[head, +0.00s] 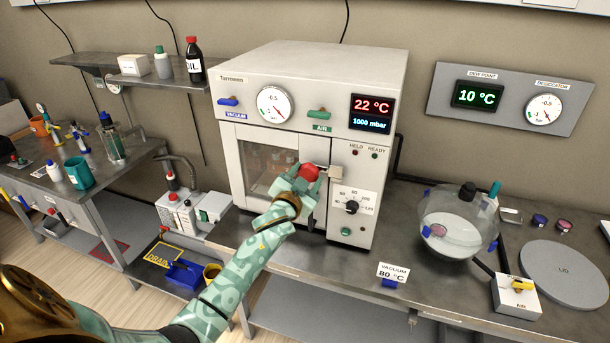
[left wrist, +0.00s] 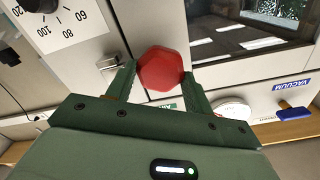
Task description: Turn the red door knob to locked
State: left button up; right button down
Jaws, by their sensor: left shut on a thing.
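The red door knob (head: 308,172) is on the right side of the white oven's door (head: 260,160), near the latch plate (head: 328,174). In the left wrist view the knob (left wrist: 160,68) shows as a red, many-sided piece between two green fingers. My left gripper (head: 306,178) is shut on the knob, one finger on each side; it also shows in the left wrist view (left wrist: 158,84). The fingers and wrist hide part of the knob and door in the head view. My right gripper is in neither view.
The oven front holds a blue VACUUM handle (head: 229,101), a green AIR handle (head: 317,113), a gauge (head: 274,104), a display reading 22 °C (head: 371,105) and a black dial (head: 352,206). A glass desiccator (head: 458,225) stands right on the bench.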

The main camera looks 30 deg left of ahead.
pick_arm(q)
jog(key=o, duration=1.4)
jog(key=p+v, duration=0.1)
jog(key=v, duration=1.5)
jog(key=shift+s+p, duration=0.15)
jog(key=shift+p, duration=0.15)
